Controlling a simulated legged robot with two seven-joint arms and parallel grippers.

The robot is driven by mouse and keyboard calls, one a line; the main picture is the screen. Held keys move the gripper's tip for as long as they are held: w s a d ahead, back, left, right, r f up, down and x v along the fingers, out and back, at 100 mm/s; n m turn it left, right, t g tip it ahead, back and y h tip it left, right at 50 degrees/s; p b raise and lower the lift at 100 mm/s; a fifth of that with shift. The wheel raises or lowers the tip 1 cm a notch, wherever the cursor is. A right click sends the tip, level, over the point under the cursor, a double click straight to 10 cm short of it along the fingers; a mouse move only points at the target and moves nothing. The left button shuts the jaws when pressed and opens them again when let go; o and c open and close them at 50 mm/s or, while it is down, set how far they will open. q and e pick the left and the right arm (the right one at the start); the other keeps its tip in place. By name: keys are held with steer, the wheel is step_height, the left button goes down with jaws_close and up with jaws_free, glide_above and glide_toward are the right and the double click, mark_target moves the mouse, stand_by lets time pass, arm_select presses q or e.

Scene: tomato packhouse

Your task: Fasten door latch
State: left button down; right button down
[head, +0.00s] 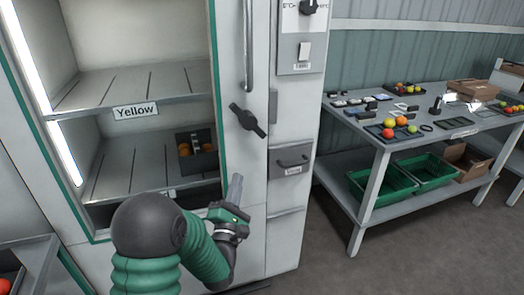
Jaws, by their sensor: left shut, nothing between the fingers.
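A dark latch (247,120) sits on the pale cabinet front, to the right of the shelf opening. Its bar is tilted, running from upper left to lower right. A long vertical door handle (248,50) is above it. The cabinet (240,160) shows lit shelves inside a green-edged opening; I cannot tell whether glass covers it. My left gripper (236,188) is below the latch, apart from it in the picture, with its fingers shut, empty and pointing up. My right gripper is not in view.
A shelf carries a "Yellow" label (135,111); a dark tray (197,152) sits on the lower shelf. A panel with a drawer handle (292,161) is right of the latch. A table (376,146) with trays and green crates (383,187) stands further right. Grey floor lies between.

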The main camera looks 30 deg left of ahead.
mark_target(249, 121)
arm_select(q)
steer(key=w+r, duration=0.2)
steer(key=w, duration=0.2)
steer(key=w+a+r, duration=0.1)
steer(key=w+r, duration=0.1)
steer(key=w, duration=0.1)
steer(key=w+r+b, duration=0.1)
steer(key=w+r, duration=0.1)
steer(key=w, duration=0.2)
steer(key=shift+w+a+r, duration=0.1)
steer(key=shift+w+a, duration=0.05)
steer(key=shift+w, duration=0.15)
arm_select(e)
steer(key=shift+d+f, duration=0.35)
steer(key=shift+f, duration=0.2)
arm_select(q)
steer(key=shift+a, duration=0.1)
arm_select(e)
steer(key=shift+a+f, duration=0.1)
